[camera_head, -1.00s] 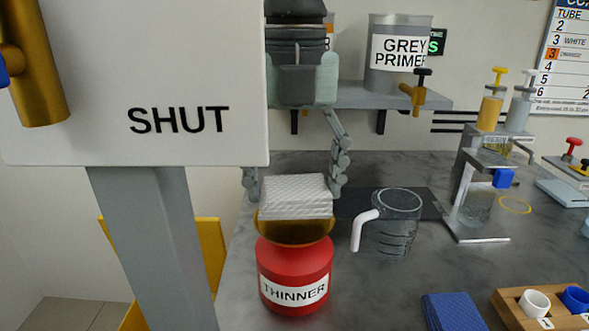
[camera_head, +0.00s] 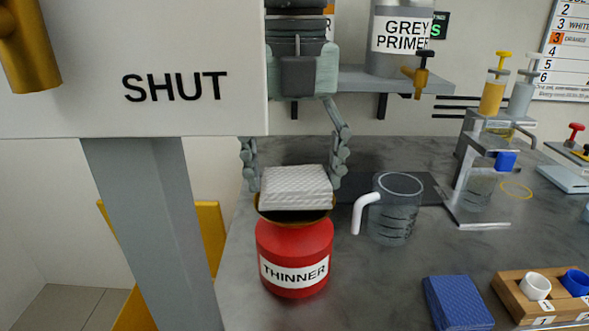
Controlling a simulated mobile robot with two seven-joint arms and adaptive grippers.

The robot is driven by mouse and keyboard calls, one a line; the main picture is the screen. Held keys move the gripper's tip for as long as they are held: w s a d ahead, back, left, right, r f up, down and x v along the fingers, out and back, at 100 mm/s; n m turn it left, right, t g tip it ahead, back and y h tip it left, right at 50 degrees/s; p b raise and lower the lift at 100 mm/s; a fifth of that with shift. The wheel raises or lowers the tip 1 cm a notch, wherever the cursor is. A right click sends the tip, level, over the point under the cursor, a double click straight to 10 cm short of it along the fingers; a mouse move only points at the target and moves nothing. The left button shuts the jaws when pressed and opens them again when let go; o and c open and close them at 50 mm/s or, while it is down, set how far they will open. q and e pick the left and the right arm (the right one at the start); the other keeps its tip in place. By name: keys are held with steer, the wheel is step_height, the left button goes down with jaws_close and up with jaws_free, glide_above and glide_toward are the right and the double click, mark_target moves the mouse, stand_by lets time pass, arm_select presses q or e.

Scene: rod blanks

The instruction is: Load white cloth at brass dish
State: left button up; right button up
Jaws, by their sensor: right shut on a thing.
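The white cloth (camera_head: 296,186) is a folded, textured stack between the two fingers of my right gripper (camera_head: 294,180), which is shut on it. The gripper reaches down from the top of the view. The brass dish (camera_head: 263,214) is the round brass top on a red can labelled THINNER (camera_head: 294,243). The cloth is directly over the dish and hides most of its inside. I cannot tell whether the cloth touches it. My left gripper is not in view.
A glass jug (camera_head: 398,212) with a white handle stands close to the right of the can. A blue folded cloth (camera_head: 458,303) and a wooden holder with cups (camera_head: 515,301) lie front right. A large white SHUT panel (camera_head: 130,60) fills the upper left.

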mark_target(294, 179)
steer(key=shift+f+b, duration=1)
steer(key=shift+f, duration=0.1)
stand_by(1.2)
steer(key=shift+f+b, duration=0.15)
steer(key=shift+b, duration=0.35)
stand_by(2.1)
steer(key=shift+r+p, duration=2.05)
steer(key=shift+r, duration=1.5)
